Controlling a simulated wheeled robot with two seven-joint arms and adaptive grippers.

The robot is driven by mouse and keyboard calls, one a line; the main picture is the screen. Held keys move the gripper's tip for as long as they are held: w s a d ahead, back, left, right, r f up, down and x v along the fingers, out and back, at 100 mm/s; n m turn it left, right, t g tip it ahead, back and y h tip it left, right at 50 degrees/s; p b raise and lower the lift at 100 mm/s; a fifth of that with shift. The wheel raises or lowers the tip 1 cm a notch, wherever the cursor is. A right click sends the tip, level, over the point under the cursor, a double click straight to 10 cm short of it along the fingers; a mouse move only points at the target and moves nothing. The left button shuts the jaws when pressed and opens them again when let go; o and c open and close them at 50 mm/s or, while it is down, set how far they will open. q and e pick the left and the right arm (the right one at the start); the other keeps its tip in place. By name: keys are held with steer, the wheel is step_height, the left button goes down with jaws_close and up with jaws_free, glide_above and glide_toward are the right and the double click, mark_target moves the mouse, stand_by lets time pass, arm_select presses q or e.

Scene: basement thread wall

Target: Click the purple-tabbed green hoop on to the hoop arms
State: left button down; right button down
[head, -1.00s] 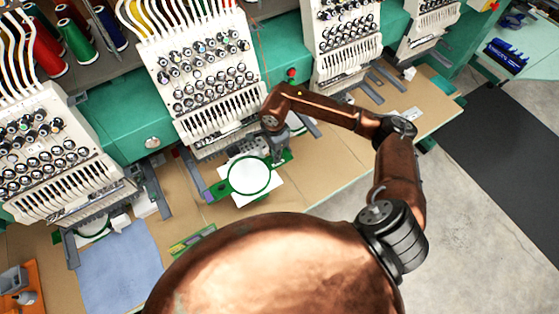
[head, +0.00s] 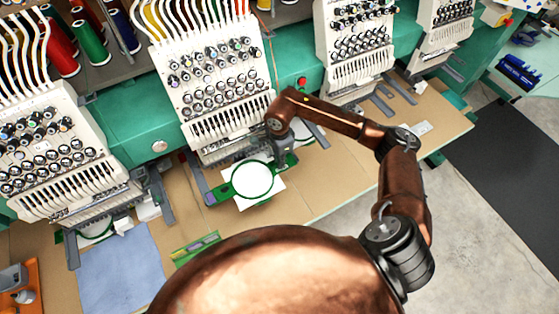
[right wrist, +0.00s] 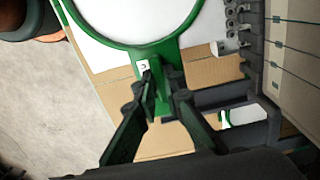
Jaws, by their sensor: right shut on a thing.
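The green hoop (head: 233,188) holds white fabric (head: 253,180) and lies in front of the middle embroidery machine, with its purple tab (head: 210,199) at its left end. A grey hoop arm (head: 193,174) reaches to just behind the purple tab; I cannot tell whether they touch. Another grey arm (head: 312,134) shows to the right, behind my arm. My right gripper (head: 285,164) is at the hoop's right end. In the right wrist view its fingers (right wrist: 162,88) are shut on the green end bracket (right wrist: 150,60), by a small white label. My left gripper is out of view.
The middle machine's needle head (head: 205,80) stands close behind the hoop. A green-yellow strip (head: 194,248) and a blue cloth (head: 120,270) lie on the tan table (head: 345,183).

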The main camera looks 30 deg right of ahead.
steer(key=shift+f+b, duration=0.1)
steer(key=shift+b, duration=0.2)
steer(key=c, duration=1.9)
jaws_free()
steer(key=shift+c, duration=0.2)
step_height(320, 180, up, 12)
